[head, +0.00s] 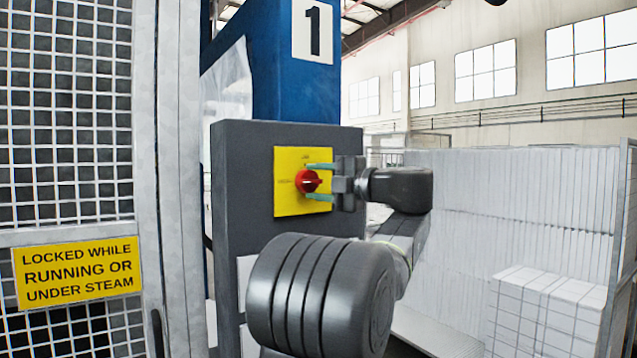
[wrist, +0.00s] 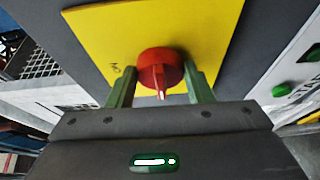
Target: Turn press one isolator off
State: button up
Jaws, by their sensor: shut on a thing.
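The press one isolator is a red rotary knob (head: 307,181) on a yellow plate (head: 288,205). The plate is fixed to a dark grey cabinet (head: 235,160) below a sign with the number 1 (head: 313,30). My gripper (head: 318,181) reaches the knob from the right, with one green finger above it and one below. In the wrist view the red knob (wrist: 160,70) sits between the two green fingers (wrist: 162,88), which are shut on it. A pale pointer mark shows on the knob. The small lettering on the plate is hard to read.
A mesh guard door (head: 70,110) with a yellow "locked while running or under steam" sign (head: 78,270) stands at the left. White foam blocks (head: 545,310) are stacked at the right. Green buttons (wrist: 283,90) show on a panel in the wrist view.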

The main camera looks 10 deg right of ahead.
dwell(0.3)
jog(key=o, duration=1)
jog(key=b+v, duration=0.2)
jog(key=v, duration=1.1)
jog(key=shift+s+d, duration=0.25)
jog(key=shift+d, duration=0.05)
jog(key=p+x, duration=0.2)
jog(key=x, duration=1.2)
